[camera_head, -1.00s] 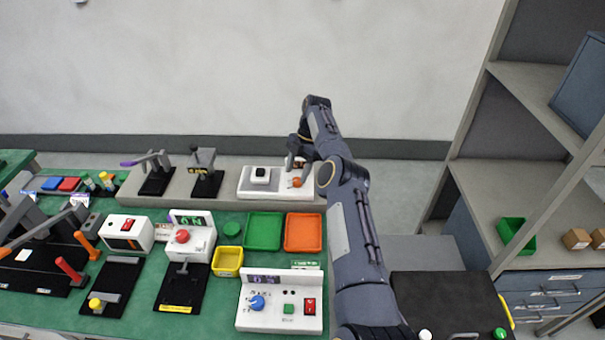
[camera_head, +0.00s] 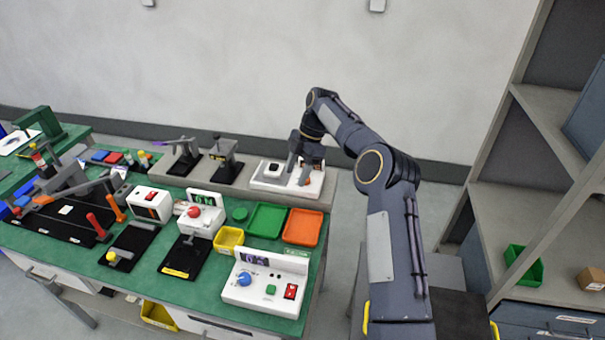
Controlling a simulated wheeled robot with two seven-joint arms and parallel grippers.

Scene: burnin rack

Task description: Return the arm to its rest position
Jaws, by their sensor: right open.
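My right arm comes in from the lower right and bends over the back right of the green workbench (camera_head: 190,287). My right gripper (camera_head: 296,178) points down over the white device (camera_head: 263,184) on the grey raised ledge at the bench's back. It is open, with nothing seen between its fingers. An orange knob (camera_head: 308,181) on that device shows beside the fingers. I cannot tell whether the fingers touch the device. My left gripper is not in view.
A green tray (camera_head: 266,219) and an orange tray (camera_head: 303,227) lie in front of the device. A white control box (camera_head: 262,289) stands at the front. Shelving (camera_head: 500,215) stands at the right.

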